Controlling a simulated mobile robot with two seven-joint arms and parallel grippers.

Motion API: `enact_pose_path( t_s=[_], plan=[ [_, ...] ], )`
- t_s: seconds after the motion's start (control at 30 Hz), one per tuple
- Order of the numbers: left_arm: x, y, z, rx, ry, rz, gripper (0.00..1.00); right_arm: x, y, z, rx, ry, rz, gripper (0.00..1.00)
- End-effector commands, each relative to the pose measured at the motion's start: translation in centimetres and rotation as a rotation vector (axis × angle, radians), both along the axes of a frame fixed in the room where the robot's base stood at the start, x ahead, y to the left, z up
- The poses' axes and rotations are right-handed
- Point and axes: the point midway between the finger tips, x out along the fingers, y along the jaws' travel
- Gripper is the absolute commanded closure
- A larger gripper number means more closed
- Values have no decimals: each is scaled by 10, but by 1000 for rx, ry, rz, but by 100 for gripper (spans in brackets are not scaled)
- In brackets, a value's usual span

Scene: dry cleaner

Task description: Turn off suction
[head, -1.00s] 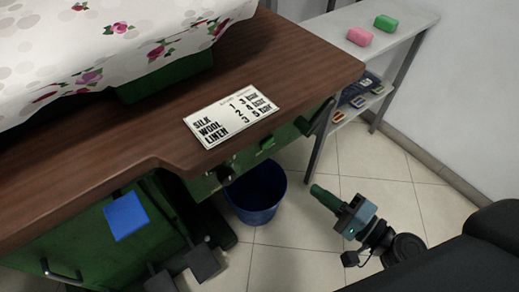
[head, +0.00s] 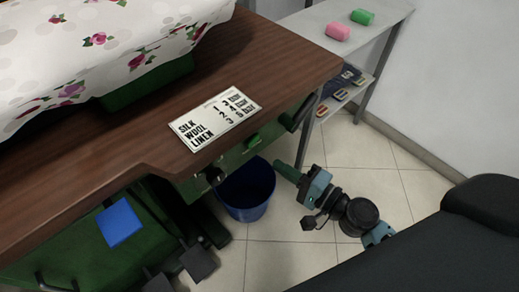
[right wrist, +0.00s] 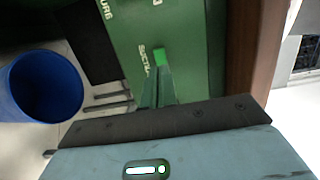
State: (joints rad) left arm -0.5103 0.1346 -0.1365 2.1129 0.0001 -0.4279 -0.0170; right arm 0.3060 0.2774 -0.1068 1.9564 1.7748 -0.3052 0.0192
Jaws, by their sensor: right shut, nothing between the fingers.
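The green panel (head: 228,157) under the wooden board's front edge carries a small bright green switch (head: 253,140). In the right wrist view the switch (right wrist: 160,56) shows bright green, beside partly hidden lettering that reads like "SUCTI". My right gripper (head: 280,166) is shut and empty, in front of the panel and a little below and right of the switch. In the right wrist view its green fingers (right wrist: 158,92) point at the switch, with their tips close to it. I cannot tell whether they touch. My left gripper is not in view.
A blue bin (head: 247,190) stands on the floor below the panel. A printed card (head: 215,118) lies on the wooden board (head: 265,60). Pedals (head: 198,262) are at the lower left. A grey shelf (head: 300,30) holds a pink and a green block.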

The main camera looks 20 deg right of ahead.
Motion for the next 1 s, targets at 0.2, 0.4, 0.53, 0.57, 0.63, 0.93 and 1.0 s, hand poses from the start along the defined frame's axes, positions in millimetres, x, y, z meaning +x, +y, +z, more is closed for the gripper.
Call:
enact_pose_path(
  t_s=[0.2,0.4,0.53,0.57,0.63,0.93,1.0],
  plan=[
    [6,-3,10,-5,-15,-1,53,35,19,3,-1,-3,1,100],
    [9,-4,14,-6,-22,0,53,56,31,1,1,0,0,100],
    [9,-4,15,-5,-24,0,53,63,35,0,1,0,1,100],
    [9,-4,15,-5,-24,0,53,64,36,0,1,0,1,100],
    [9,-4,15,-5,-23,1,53,65,37,0,0,1,1,100],
    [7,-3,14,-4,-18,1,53,65,37,0,0,1,0,100],
    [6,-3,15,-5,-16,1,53,66,38,0,2,1,-9,100]
  ],
)
